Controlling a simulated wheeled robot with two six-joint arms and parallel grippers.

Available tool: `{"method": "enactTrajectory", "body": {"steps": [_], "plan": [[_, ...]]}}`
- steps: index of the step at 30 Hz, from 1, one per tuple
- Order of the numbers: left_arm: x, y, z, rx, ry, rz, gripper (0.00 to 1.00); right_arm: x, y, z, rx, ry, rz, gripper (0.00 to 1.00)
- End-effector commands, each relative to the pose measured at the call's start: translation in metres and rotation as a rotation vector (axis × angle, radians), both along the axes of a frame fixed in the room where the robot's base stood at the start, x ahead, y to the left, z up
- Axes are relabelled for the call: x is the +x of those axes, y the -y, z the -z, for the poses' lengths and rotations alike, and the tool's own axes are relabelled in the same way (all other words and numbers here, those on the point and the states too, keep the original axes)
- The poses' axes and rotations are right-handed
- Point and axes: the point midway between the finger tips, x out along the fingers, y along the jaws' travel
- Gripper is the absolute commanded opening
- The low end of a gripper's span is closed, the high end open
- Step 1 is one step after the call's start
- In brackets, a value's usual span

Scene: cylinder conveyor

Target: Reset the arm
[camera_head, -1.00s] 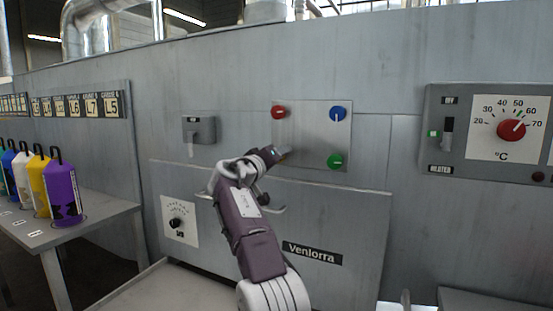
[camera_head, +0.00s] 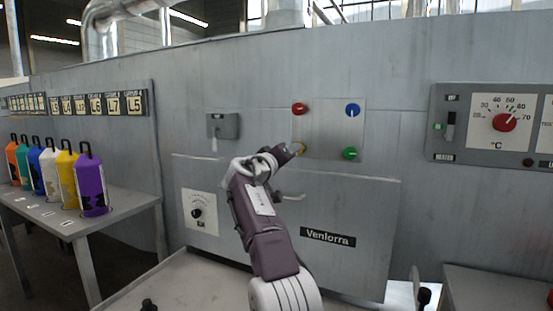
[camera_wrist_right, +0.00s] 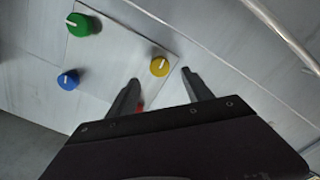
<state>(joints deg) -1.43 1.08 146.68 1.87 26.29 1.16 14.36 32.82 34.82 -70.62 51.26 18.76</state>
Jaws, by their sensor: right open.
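My right arm reaches up to the grey machine front in the head view. Its gripper (camera_head: 290,152) is in front of the panel's lower left corner, by a yellow knob (camera_head: 298,149). In the right wrist view the gripper (camera_wrist_right: 160,79) is open and empty, and the yellow knob (camera_wrist_right: 160,66) shows just past and between its fingertips. I cannot tell whether they touch it. A red knob (camera_wrist_right: 140,107) is mostly hidden behind one finger. My left gripper is not in view.
The panel (camera_head: 330,120) also carries a blue knob (camera_head: 352,110) and a green knob (camera_head: 350,154). A drawer-like front with a handle (camera_head: 292,197) lies below. A table (camera_head: 125,209) with several coloured bottles stands left. A temperature dial (camera_head: 505,122) is at right.

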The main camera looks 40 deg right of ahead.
Motion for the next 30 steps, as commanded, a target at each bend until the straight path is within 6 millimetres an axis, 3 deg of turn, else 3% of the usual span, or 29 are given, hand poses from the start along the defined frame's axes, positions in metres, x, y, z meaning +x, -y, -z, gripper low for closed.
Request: {"method": "enactTrajectory", "body": {"steps": [8,11,12,13,17,22,26,27,30], "plan": [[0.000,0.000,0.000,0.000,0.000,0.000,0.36,0.002,-0.004,-0.001,0.000,0.001,-0.008,0.59],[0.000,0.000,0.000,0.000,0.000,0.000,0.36,-0.002,-0.022,-0.022,-0.009,0.038,-0.037,0.59],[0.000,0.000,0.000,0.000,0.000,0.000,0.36,-0.004,-0.037,-0.027,-0.006,0.034,-0.065,0.59],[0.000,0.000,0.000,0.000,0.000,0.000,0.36,-0.001,-0.046,-0.018,0.012,0.008,-0.084,0.59],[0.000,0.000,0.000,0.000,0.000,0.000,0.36,0.013,-0.084,0.048,0.144,-0.122,-0.189,0.59],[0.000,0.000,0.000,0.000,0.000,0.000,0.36,0.006,-0.144,0.162,0.358,-0.330,-0.325,0.59],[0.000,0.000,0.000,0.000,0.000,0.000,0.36,-0.033,-0.196,0.264,0.557,-0.506,-0.403,0.59],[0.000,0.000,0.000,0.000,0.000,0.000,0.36,-0.051,-0.212,0.293,0.621,-0.558,-0.418,0.59],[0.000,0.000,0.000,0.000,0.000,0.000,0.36,-0.101,-0.245,0.358,0.774,-0.669,-0.432,0.59]]}}
